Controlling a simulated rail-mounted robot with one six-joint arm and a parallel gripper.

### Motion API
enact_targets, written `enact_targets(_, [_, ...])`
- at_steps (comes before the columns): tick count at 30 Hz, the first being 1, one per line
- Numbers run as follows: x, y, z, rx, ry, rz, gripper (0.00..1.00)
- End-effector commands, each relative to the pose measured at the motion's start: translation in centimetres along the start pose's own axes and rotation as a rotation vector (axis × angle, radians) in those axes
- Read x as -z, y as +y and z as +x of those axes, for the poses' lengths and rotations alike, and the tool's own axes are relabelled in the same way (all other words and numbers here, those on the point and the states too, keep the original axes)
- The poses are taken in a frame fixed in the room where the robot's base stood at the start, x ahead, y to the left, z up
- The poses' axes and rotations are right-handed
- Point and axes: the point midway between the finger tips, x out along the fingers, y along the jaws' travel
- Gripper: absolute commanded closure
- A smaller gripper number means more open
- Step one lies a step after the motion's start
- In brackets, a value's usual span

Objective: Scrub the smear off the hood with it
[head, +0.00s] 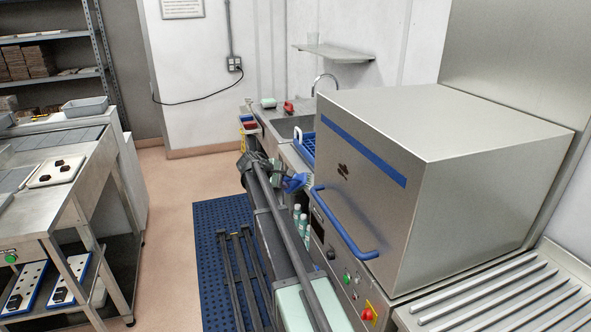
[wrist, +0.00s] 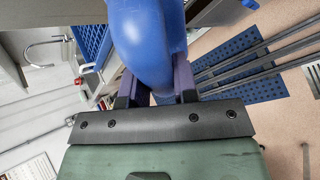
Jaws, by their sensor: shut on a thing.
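The hood (head: 390,190) is a big steel box with a blue stripe and a blue bar handle (head: 345,235). A dark brown smear (head: 358,174) marks its front face, below the stripe. My gripper (head: 284,178) is left of the hood's front face and apart from the smear. It is shut on a blue tool (head: 295,183), which looks like a scrubbing brush. In the wrist view the rounded blue tool (wrist: 145,40) sits between the fingers of my gripper (wrist: 158,85) and hides what lies beyond. Its scrubbing side is not clear there.
A sink (head: 290,127) with a tap and a blue rack (head: 305,146) stand behind my gripper, left of the hood. A ribbed steel drainboard (head: 500,305) is at the front right. A steel bench (head: 60,170) stands left, across open floor (head: 180,185).

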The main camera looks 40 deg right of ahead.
Motion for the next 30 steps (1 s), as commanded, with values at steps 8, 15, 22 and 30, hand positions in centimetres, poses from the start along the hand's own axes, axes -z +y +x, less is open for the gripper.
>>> enact_targets(8, [-6.5, 3.1, -2.2, -0.318, -0.273, -0.142, 1.0])
enact_targets(15, [-6.9, 3.5, -1.8, -0.325, -0.28, -0.143, 1.0])
enact_targets(22, [-8.4, 4.3, 0.0, -0.323, -0.279, -0.142, 1.0])
enact_targets(30, [-10.0, 5.2, 2.1, -0.323, -0.277, -0.143, 1.0])
